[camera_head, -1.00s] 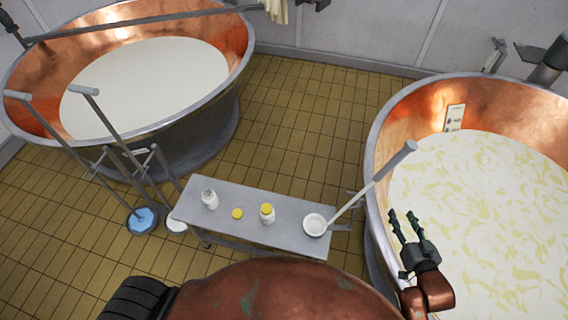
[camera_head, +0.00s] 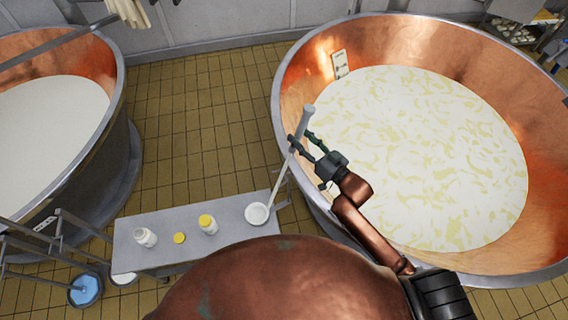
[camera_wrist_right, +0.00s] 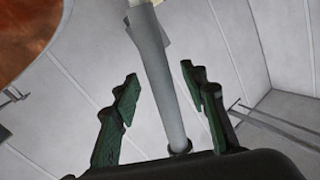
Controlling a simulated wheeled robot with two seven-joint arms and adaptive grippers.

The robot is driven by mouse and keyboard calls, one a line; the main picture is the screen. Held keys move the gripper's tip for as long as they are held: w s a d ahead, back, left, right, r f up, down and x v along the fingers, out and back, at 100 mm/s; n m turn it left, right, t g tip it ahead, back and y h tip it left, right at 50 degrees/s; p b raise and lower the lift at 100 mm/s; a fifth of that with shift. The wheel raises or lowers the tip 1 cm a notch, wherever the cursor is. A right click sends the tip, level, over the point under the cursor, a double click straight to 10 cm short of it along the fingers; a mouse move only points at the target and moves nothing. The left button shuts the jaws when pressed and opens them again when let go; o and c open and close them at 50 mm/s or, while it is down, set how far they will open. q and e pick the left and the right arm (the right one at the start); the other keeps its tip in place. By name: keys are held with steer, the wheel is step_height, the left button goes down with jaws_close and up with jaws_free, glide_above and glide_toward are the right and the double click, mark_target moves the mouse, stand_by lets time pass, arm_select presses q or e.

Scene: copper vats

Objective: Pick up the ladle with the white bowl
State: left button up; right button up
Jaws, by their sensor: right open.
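The ladle with the white bowl (camera_head: 257,214) rests at the right end of the grey bench (camera_head: 186,231). Its thin pole rises tilted up and to the right, ending in a thick grey handle (camera_head: 305,121) by the right vat's rim. My right gripper (camera_head: 299,141) is open, with its fingers at the upper pole just below the thick handle. In the right wrist view the pole (camera_wrist_right: 161,85) runs between the two open fingers (camera_wrist_right: 158,85), with gaps to both. My left gripper is not in view.
The right copper vat (camera_head: 296,65) with white, yellow-flecked contents lies beneath my right arm. A white bottle (camera_head: 146,238), a yellow lid (camera_head: 179,238) and a yellow-capped bottle (camera_head: 208,224) stand on the bench. Another vat (camera_head: 119,95) and a blue-bowled ladle (camera_head: 86,290) are at left.

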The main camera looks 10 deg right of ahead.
steer(key=shift+w+a, duration=0.4)
steer(key=shift+w, duration=0.2)
steer(key=shift+c, duration=0.4)
jaws_close()
